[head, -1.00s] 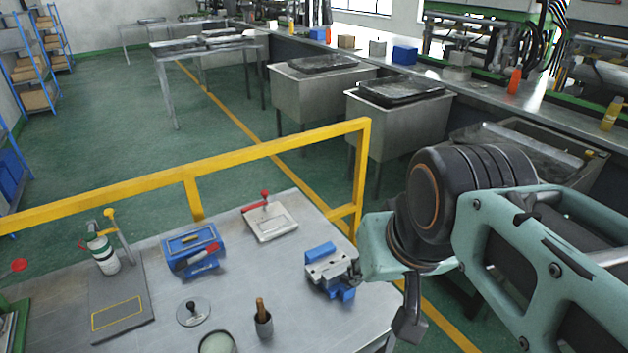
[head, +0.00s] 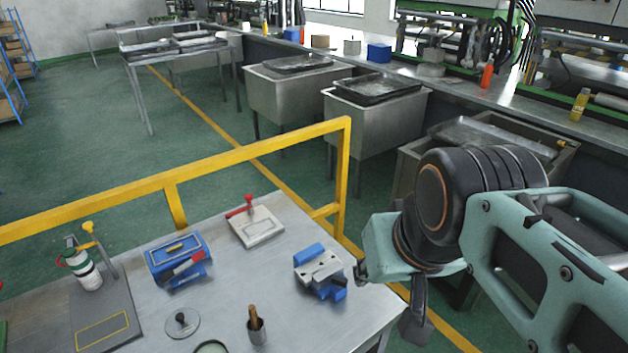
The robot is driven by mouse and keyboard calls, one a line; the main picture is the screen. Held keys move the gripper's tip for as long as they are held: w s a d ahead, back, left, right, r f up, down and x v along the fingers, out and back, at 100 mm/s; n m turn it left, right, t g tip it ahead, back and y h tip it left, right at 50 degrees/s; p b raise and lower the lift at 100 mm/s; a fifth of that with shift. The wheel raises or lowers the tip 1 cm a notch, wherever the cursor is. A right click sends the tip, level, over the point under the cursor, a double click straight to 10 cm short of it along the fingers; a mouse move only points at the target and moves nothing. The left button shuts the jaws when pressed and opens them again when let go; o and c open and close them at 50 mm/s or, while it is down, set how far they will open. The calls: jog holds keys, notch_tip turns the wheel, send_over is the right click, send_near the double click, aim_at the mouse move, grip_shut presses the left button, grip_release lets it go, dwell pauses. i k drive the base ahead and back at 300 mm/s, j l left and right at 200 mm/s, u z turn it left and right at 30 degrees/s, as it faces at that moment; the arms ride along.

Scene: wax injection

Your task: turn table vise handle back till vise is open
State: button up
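The table vise (head: 322,273), blue with a grey metal top, stands near the right edge of the grey worktable (head: 215,300). Its handle cannot be made out clearly; a small dark piece shows between the vise and my arm. My gripper (head: 415,322) shows only in part, as a dark part hanging below the teal wrist, to the right of the vise and apart from it. Its fingertips cannot be told apart, so I cannot see whether it is open or holds anything. How far the vise jaws are apart is not clear.
A yellow rail (head: 240,158) runs behind the table. On the table are a blue box (head: 174,262), a white plate with a red-handled clamp (head: 256,226), a cup with a wooden handle (head: 257,332) and a bottle (head: 84,270). Metal tubs (head: 375,127) stand beyond the rail.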

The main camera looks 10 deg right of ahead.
aim_at(340, 281)
jog(key=i+l+z, duration=0.1)
jog(key=l+z, duration=0.2)
jog(key=i+l+z, duration=0.1)
jog(key=z, duration=0.25)
jog(key=k+z, duration=0.1)
jog(key=i+u, duration=0.1)
